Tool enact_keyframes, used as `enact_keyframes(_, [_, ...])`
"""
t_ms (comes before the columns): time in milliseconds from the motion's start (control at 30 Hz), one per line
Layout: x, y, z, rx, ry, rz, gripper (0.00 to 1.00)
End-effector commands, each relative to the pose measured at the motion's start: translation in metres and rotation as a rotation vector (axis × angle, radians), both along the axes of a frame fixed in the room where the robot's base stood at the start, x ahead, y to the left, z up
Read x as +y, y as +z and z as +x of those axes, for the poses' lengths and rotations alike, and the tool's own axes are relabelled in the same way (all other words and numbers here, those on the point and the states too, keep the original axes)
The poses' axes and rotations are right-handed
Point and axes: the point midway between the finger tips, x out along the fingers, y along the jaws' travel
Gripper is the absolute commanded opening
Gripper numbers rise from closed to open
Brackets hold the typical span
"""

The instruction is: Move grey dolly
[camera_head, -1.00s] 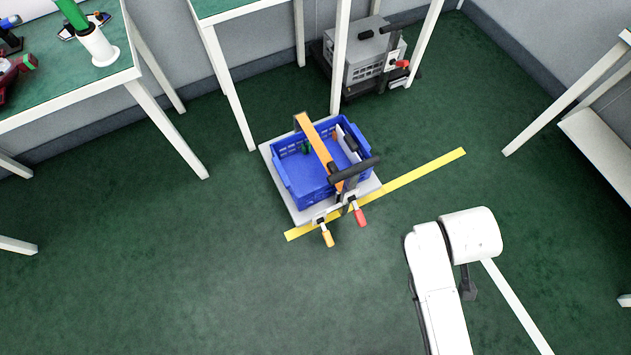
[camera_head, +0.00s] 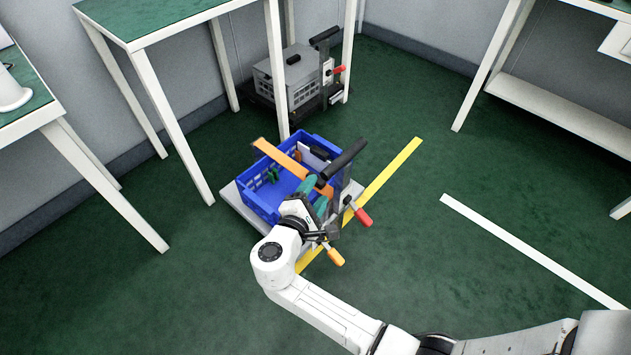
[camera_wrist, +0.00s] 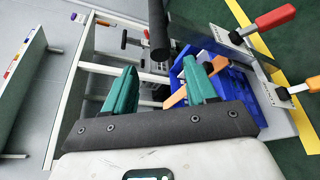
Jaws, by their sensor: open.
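A light grey dolly (camera_head: 235,201) stands on the floor with a blue crate (camera_head: 262,194) on it. Its black handle bar (camera_head: 343,160) rises at the near right side, above a red-handled lever (camera_head: 363,217) and an orange-handled lever (camera_head: 335,256). My gripper (camera_head: 315,190), with green fingers, is open over the near side of the crate, close below the bar. In the wrist view, my gripper (camera_wrist: 160,80) has its fingers apart; the bar (camera_wrist: 158,32) shows ahead in the gap, with no contact visible. My arm hides part of the dolly's near edge.
A dark dolly (camera_head: 335,92) with a grey crate (camera_head: 285,75) stands under the table behind. White table legs (camera_head: 277,70) are close behind the blue crate. Yellow tape (camera_head: 385,175) and a white strip (camera_head: 530,250) mark the green floor. Open floor lies to the right.

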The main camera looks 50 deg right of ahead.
Motion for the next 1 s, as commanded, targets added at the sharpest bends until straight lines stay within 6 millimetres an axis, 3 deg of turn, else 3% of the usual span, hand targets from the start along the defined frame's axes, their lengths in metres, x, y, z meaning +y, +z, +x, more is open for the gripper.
enact_keyframes(600, [-0.085, -0.021, 0.032, -0.001, -0.005, 0.001, 0.57])
enact_keyframes(1000, [-0.097, -0.021, 0.036, -0.001, -0.003, 0.001, 0.57])
